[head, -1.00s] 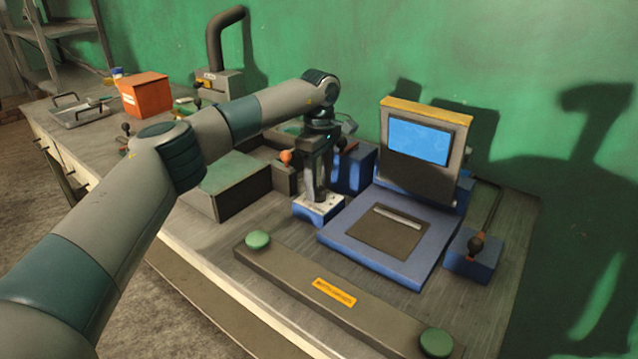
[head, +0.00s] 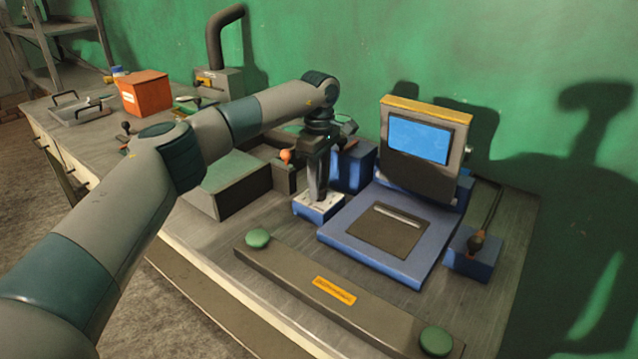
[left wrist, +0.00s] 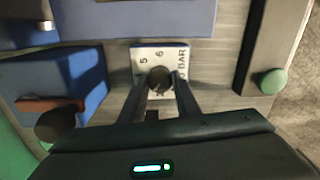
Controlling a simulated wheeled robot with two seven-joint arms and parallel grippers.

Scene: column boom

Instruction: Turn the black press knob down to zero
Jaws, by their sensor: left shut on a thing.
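The black press knob (left wrist: 160,78) sits on a small blue block with a white dial plate (left wrist: 148,56), marked 5, 6 and BAR. In the left wrist view my left gripper (left wrist: 160,88) is shut on the knob, one finger on each side. In the head view my left gripper (head: 318,195) points straight down over the dial block (head: 320,208) and hides the knob. Part of the dial's scale is covered by the fingers, and I cannot read the knob's setting. My right gripper is not in view.
A blue press with a screen (head: 420,139) stands right of the dial block. A dark bar with green buttons (head: 258,239) runs along the front. A ball-ended lever on a blue block (head: 473,258) is at the right. An orange box (head: 146,93) stands far left.

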